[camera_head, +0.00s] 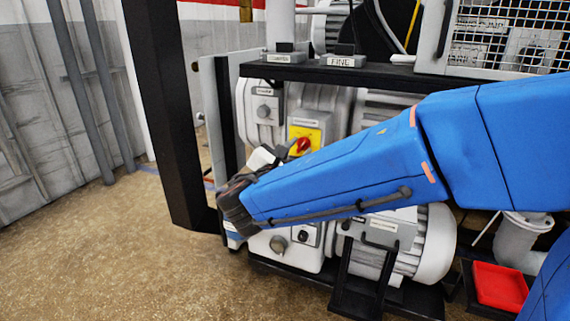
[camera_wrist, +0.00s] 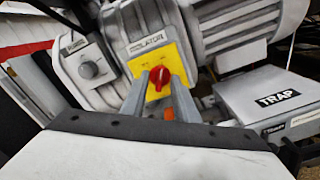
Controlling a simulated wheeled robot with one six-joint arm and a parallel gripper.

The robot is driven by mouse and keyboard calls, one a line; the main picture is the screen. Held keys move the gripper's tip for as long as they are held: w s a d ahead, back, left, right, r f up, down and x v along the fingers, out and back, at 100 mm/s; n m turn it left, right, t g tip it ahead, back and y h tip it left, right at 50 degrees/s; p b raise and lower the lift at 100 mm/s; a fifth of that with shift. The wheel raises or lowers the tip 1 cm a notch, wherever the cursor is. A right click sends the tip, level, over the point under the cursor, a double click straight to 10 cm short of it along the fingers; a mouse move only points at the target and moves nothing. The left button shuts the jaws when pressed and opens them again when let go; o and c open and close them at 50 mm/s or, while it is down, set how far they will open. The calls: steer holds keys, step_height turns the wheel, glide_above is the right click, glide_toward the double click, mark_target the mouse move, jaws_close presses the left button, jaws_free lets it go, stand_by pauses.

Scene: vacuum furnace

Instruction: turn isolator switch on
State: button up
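The isolator switch is a red rotary knob (camera_head: 303,145) on a yellow plate (camera_head: 313,135), on the front of a grey pump unit. In the wrist view the red knob (camera_wrist: 159,76) sits in the middle of the yellow plate (camera_wrist: 167,55), under an "ISOLATOR" label (camera_wrist: 146,43). My gripper (camera_wrist: 158,84) points at the plate, with its two grey fingers apart. The knob appears between the fingertips; I cannot tell whether they touch it. In the head view my gripper (camera_head: 272,157) is just left of and below the knob, partly hidden by my wrist.
A grey box with a round knob (camera_wrist: 89,69) is left of the isolator. A "TRAP" box (camera_wrist: 272,100) is to the right. A black frame post (camera_head: 170,110) stands left of my wrist, and a black shelf (camera_head: 350,72) runs above. A red tray (camera_head: 500,286) is low right.

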steer(key=v, duration=1.7)
steer(key=w+d+f+m+g+h, duration=0.1)
steer(key=d+f+m+g, duration=0.3)
steer(key=d, duration=0.8)
steer(key=w+d+f+m+g+h, duration=0.1)
steer(key=d+f+m+g, duration=0.3)
steer(key=d, duration=0.8)
steer(key=s+d+f+m+g+y, duration=0.2)
steer(key=s+d+f+m+y, duration=0.2)
steer(key=m, duration=0.5)
steer(key=s+d+f+m+g+y, duration=0.2)
steer(key=s+d+f+m+y, duration=0.2)
steer(key=s+d+m, duration=0.3)
steer(key=s+m, duration=0.1)
steer(key=s, duration=0.3)
steer(key=shift+d+m, duration=0.4)
